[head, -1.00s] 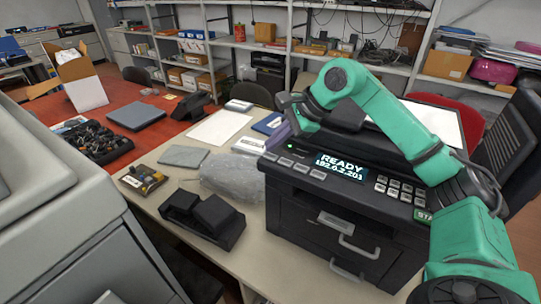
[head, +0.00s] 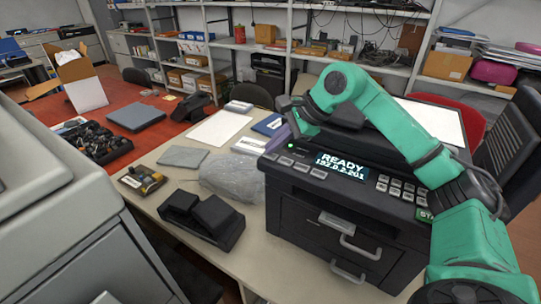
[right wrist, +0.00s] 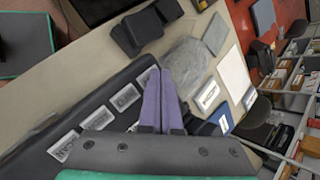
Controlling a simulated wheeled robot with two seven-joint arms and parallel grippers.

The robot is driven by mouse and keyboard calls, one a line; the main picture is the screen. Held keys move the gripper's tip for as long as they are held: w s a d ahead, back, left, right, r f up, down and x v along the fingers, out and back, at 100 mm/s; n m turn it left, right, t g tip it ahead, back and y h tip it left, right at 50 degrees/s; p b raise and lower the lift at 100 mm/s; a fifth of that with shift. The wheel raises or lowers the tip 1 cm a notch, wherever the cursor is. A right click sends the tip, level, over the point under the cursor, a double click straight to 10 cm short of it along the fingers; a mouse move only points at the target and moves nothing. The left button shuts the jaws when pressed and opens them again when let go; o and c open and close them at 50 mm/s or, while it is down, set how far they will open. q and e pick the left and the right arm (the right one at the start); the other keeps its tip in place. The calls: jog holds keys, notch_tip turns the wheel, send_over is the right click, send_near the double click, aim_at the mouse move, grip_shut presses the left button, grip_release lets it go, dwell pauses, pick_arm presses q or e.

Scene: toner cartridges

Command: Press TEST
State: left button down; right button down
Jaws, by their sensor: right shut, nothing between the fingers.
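The black printer (head: 330,222) stands on the beige table, with a lit display (head: 341,166) reading READY and a number. A row of grey buttons (head: 301,167) lies left of the display along its front panel. In the right wrist view one button reads SCAN (right wrist: 66,146); the other labels are too small to read, so I cannot pick out TEST. My right gripper (head: 274,138) is shut and empty, its purple fingers (right wrist: 158,72) over the printer's left end, near the button farthest from SCAN. I cannot tell whether they touch it. My left gripper is out of view.
A green light (head: 291,146) shows on the panel, and a keypad (head: 402,188) lies right of the display. A clear plastic bag (head: 232,180) and a black two-part item (head: 203,217) lie left of the printer. A large grey machine (head: 60,235) fills the left foreground.

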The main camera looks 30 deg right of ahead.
aim_at(274, 155)
jog(key=shift+f, duration=0.25)
jog(key=shift+r, duration=0.1)
dwell(0.3)
jog(key=shift+r+p, duration=0.6)
jog(key=shift+r, duration=0.15)
notch_tip(274, 155, up, 5)
jog(key=p, duration=0.4)
jog(key=shift+r+p, duration=0.1)
jog(key=shift+p, duration=0.25)
jog(key=shift+f, duration=0.2)
